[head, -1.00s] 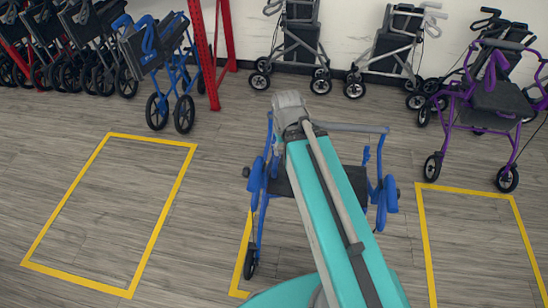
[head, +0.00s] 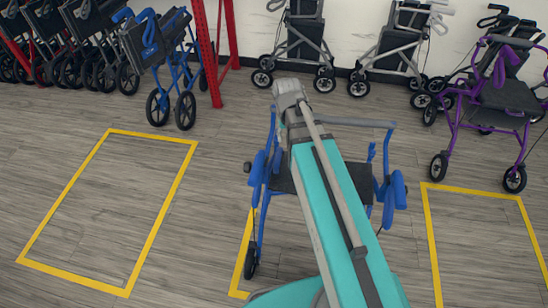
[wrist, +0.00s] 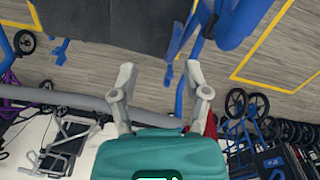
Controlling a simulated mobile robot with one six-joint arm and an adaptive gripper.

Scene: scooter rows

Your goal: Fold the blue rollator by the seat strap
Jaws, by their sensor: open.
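The blue rollator (head: 258,205) stands unfolded in the middle of the head view, partly hidden behind my teal arm. Its dark seat (head: 283,180) shows beside the arm, and a grey bar (head: 352,123) crosses its far side. In the wrist view the dark seat (wrist: 110,25) fills the top, with blue frame tubes around it. I cannot make out the seat strap. My gripper (wrist: 160,85) is open and empty, its two fingers spread and pointing toward the seat, apart from it.
A folded blue rollator (head: 165,50) stands at the back left by a red post (head: 207,50). A purple rollator (head: 490,105) stands at right, grey ones along the wall. Yellow floor outlines at left (head: 160,232) and right (head: 432,245) enclose bare floor.

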